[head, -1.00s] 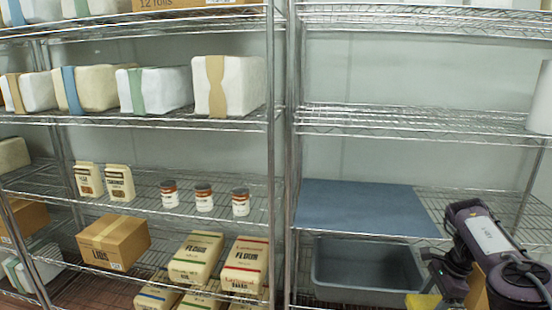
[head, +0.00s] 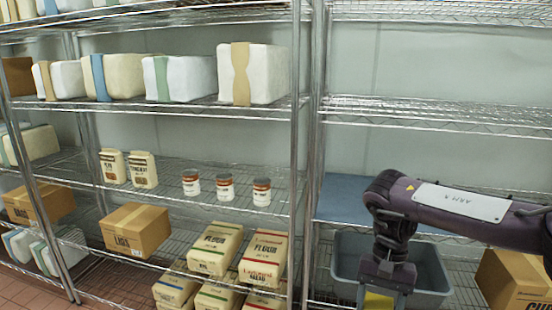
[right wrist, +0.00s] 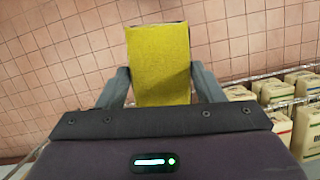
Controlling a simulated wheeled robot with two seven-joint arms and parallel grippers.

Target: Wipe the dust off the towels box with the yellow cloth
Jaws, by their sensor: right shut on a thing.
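The yellow cloth (right wrist: 158,62) is between the two fingers of my right gripper (right wrist: 160,78) in the right wrist view, with tiled floor behind it. My right gripper is shut on it. In the head view a small part of the cloth (head: 378,302) shows at the bottom edge, below my right wrist, in front of the grey bin. No box that I can read as the towels box is in view, and no dust can be made out. My left gripper is not in view.
Wire shelves fill the view. A LIDS box (head: 136,228), a BAGS box (head: 38,203), flour bags (head: 215,248) and jars (head: 224,187) stand left. A grey bin (head: 430,275), a blue mat (head: 342,195) and a carton (head: 515,285) are right. The middle right shelf (head: 430,110) is bare.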

